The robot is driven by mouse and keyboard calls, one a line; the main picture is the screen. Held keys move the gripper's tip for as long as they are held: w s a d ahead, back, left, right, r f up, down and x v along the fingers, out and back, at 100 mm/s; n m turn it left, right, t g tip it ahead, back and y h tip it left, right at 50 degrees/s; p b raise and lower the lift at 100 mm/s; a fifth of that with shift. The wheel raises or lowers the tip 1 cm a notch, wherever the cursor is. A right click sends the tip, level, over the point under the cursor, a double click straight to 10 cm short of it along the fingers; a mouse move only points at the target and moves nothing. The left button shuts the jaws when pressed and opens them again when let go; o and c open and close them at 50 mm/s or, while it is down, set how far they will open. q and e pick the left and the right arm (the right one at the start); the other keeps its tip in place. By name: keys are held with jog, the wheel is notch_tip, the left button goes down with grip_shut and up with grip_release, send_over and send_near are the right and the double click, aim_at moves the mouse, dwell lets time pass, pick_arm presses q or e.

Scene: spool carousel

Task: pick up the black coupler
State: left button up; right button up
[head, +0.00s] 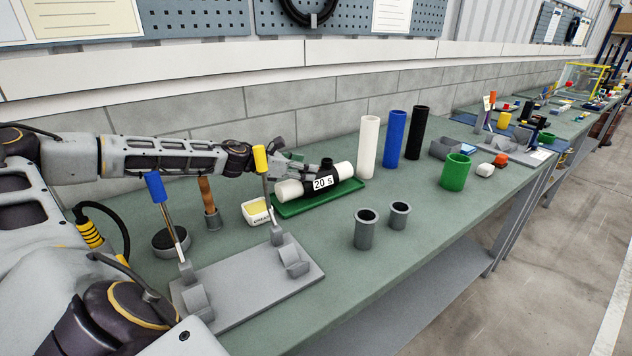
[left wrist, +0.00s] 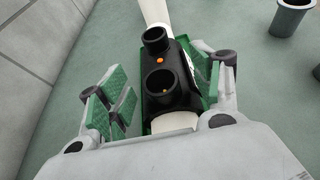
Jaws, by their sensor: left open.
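The black coupler (head: 321,178) sits around the middle of a white pipe (head: 289,190), with white pipe showing on both sides of it. It carries a "20 s" label in the head view. The pipe lies on a green tray (head: 292,209). In the left wrist view, the coupler (left wrist: 167,88) shows two round black sockets and an orange dot. My left gripper (head: 308,165) is open just behind the coupler. In the left wrist view its green-padded fingers (left wrist: 165,95) stand on either side of the coupler, with a gap visible on the left. My right gripper is not in view.
A grey fixture plate (head: 250,290) with yellow- and blue-handled tools stands in front. A white tub (head: 257,212) is left of the tray. White (head: 367,147), blue (head: 394,138) and black (head: 416,133) tubes stand right of it. Two grey cups (head: 365,230) stand nearer the front edge.

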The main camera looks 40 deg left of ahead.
pick_arm(q)
jog(key=shift+s, duration=0.1)
jog(key=c, duration=1.1)
jog(key=shift+d, duration=0.1)
grip_shut()
jog(key=shift+f, duration=0.1)
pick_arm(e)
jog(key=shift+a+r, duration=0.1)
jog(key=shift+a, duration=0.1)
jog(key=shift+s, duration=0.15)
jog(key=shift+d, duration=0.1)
pick_arm(q)
jog(key=shift+r, duration=0.65)
notch_tip(320, 180, up, 9)
jog(key=p, duration=0.1)
jog(key=shift+p, duration=0.4)
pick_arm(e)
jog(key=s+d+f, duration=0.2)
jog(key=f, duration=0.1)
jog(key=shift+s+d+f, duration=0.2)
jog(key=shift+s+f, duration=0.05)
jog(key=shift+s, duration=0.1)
